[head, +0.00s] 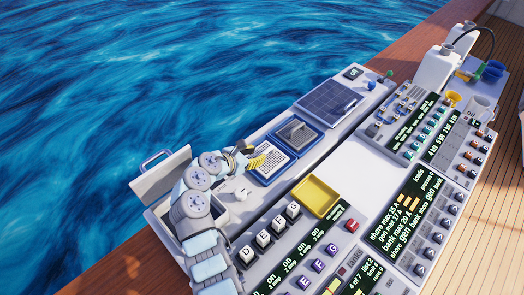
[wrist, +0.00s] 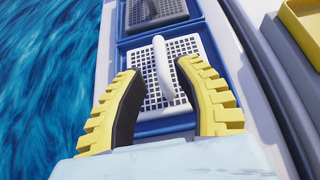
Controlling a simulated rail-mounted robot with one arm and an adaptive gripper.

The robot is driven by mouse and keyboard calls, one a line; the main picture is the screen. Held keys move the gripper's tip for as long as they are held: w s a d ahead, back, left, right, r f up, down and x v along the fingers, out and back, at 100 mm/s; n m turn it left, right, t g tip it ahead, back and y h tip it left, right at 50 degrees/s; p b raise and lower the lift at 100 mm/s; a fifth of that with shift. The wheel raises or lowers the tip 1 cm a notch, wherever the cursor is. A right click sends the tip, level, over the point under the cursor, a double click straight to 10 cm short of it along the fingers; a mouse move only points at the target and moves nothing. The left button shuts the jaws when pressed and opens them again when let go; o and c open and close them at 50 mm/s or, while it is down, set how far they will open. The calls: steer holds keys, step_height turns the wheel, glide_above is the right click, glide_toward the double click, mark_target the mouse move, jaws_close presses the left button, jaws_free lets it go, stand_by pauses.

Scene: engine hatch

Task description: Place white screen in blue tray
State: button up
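The white screen (wrist: 178,52) is a perforated plate with a raised white handle (wrist: 161,65). It lies within the outline of the near blue tray (wrist: 157,127); I cannot tell whether it is fully seated. In the head view the white screen (head: 272,158) shows partly behind my gripper, over the blue tray (head: 266,181). My gripper (wrist: 160,68) has yellow ribbed fingers, spread on both sides of the handle, with visible gaps. In the head view my gripper (head: 260,161) is just above the screen's left side.
A second blue tray (head: 316,143) with a grey screen (head: 297,133) adjoins it, and a dark solar panel (head: 328,98) lies beyond. A yellow tray (head: 316,197) stands to the right. An open hatch lid (head: 160,174) is at the left, near several lettered switches (head: 264,239).

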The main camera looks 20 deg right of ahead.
steer(key=v, duration=0.7)
steer(key=shift+p, duration=0.4)
